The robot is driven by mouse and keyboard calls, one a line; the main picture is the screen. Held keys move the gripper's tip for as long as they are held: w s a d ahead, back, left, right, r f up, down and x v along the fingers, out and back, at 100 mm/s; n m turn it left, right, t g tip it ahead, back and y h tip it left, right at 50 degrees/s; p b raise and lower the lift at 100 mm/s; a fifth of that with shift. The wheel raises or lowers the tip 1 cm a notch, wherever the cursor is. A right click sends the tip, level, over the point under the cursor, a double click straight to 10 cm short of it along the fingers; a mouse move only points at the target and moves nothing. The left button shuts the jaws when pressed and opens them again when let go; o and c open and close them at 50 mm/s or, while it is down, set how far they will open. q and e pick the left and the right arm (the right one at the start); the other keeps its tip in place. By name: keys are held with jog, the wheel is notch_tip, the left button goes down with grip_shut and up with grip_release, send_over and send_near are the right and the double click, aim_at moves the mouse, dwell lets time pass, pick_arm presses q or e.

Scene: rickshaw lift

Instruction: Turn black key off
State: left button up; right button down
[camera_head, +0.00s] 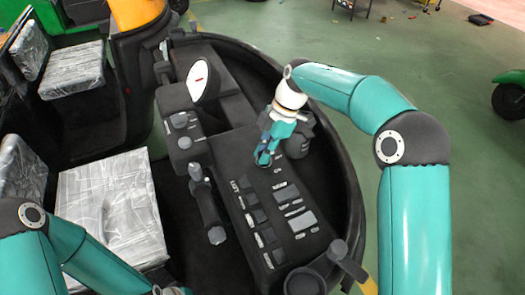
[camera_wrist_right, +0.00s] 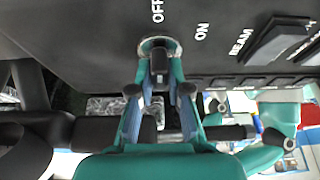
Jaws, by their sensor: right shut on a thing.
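The black key (camera_wrist_right: 158,64) sits in a round metal-rimmed switch on the dark control panel (camera_head: 262,205). In the right wrist view it stands upright in the picture, roughly in line with the OFF label (camera_wrist_right: 157,10); the ON label (camera_wrist_right: 201,32) is to its right. My right gripper (camera_wrist_right: 160,88) is shut on the key, one finger on each side. In the head view the right gripper (camera_head: 265,156) reaches down to the panel's upper part and hides the key. My left arm shows at lower left, but its gripper fingers are out of the picture.
Rows of switches (camera_head: 257,214) run down the panel below the gripper. A lever (camera_head: 207,205) and a round white-faced gauge (camera_head: 198,78) stand to its left. A curved black rim (camera_head: 347,170) encloses the panel on the right. Plastic-wrapped seats (camera_head: 115,205) are at left.

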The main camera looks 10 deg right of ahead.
jog(key=c, duration=1.1)
grip_release()
jog(key=v, duration=1.2)
jog(key=shift+f, duration=0.1)
